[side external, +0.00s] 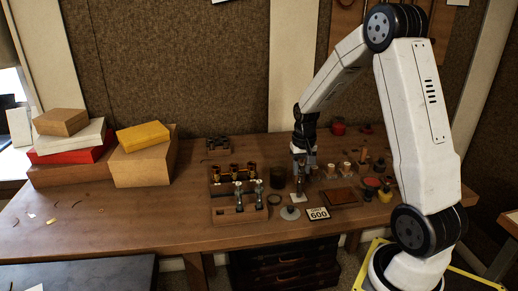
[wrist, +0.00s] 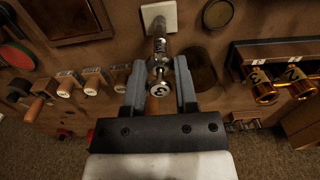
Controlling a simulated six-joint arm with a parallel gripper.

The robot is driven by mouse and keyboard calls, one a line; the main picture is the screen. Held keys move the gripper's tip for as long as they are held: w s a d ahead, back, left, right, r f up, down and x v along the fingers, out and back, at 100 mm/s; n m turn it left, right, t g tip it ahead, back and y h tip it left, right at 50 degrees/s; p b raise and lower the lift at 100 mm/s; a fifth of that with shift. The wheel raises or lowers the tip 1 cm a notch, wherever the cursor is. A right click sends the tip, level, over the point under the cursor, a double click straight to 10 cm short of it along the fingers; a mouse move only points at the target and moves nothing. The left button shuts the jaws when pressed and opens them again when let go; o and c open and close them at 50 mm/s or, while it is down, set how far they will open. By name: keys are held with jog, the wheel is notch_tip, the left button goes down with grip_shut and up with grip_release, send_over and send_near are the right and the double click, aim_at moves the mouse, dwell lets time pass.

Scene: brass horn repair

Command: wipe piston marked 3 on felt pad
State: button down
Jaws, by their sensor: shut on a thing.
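The piston marked 3 (wrist: 159,88) shows its numbered cap end toward the wrist camera. My gripper (wrist: 158,72) is shut on it, one finger on each side. The piston's silvery body points away from the camera, toward a small white square pad (wrist: 168,16), which looks like the felt pad. In the side view my gripper (side external: 303,172) is low over the bench, just above and behind the white pad (side external: 298,198). I cannot tell whether the piston's lower end touches the pad.
A wooden rack (side external: 239,212) with several other pistons and brass parts stands left of the gripper. A dark cup (wrist: 203,68) is close beside my gripper. A "600" card (side external: 317,214), a brown tray (side external: 341,197) and several labelled wooden-handled pieces (wrist: 93,80) lie on the other side.

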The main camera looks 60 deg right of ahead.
jog(key=shift+s+d, duration=0.35)
dwell(0.3)
jog(key=shift+w+a, duration=0.3)
jog(key=shift+w+a, duration=0.25)
jog(key=shift+a, duration=0.05)
jog(key=shift+w+a, duration=0.1)
jog(key=shift+w, duration=0.05)
dwell(0.3)
jog(key=shift+s+d, duration=0.25)
jog(key=shift+s+d, duration=0.25)
jog(key=shift+s+d, duration=0.2)
dwell(0.4)
jog(key=shift+w+a, duration=0.15)
jog(key=shift+w+a, duration=0.5)
